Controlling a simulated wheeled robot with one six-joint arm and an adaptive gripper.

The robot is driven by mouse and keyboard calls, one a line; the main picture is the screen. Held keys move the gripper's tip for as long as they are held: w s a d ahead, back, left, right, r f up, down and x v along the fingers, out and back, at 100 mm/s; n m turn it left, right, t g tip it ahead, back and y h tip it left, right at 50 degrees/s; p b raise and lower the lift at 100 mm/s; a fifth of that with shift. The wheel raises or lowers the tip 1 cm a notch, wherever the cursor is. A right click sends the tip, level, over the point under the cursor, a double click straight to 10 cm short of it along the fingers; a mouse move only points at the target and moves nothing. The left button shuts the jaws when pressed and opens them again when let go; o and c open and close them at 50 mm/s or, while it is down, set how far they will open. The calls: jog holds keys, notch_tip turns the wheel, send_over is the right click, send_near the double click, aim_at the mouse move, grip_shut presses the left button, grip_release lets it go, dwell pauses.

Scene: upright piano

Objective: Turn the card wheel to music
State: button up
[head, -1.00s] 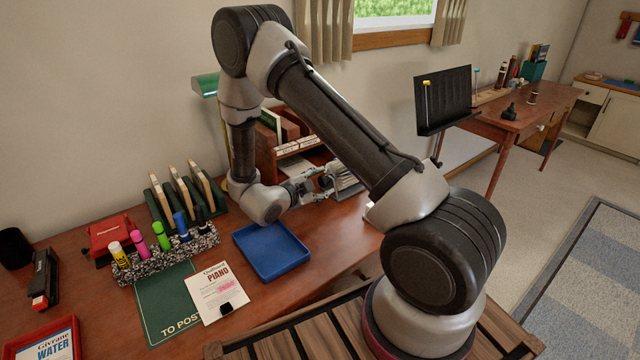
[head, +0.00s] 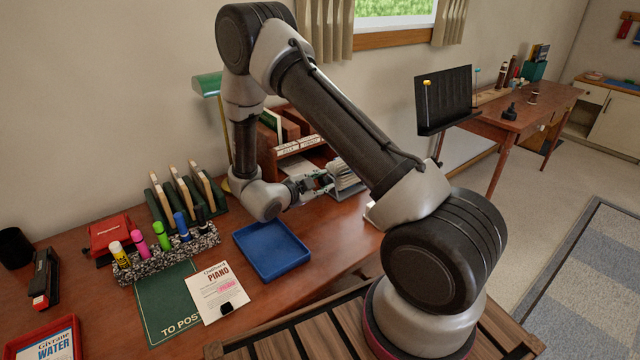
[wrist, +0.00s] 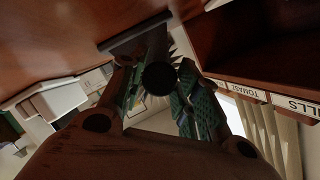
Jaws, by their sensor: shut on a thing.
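The card wheel (head: 347,177) stands on the desk in front of the wooden letter rack, its pale cards partly hidden behind my arm. My gripper (head: 329,181) is at its left side. In the wrist view my gripper (wrist: 158,92) has its two green-padded fingers on either side of a round dark knob (wrist: 159,77), shut on it. The wheel's cards fan out behind the knob, mostly hidden by it and the fingers.
The letter rack (head: 288,150) with labelled shelves is close behind my gripper. A blue tray (head: 271,249), a pen holder (head: 168,257) and a piano leaflet (head: 216,292) lie to the left. A green lamp (head: 208,85) stands behind my arm.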

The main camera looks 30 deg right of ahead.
jog(key=n+g, duration=0.2)
jog(key=n, duration=0.1)
jog(key=shift+w, duration=0.1)
jog(key=shift+n+g, duration=0.8)
jog(key=shift+n, duration=0.4)
jog(key=o, duration=1)
jog(key=v, duration=1.2)
jog(key=shift+w+a, duration=0.1)
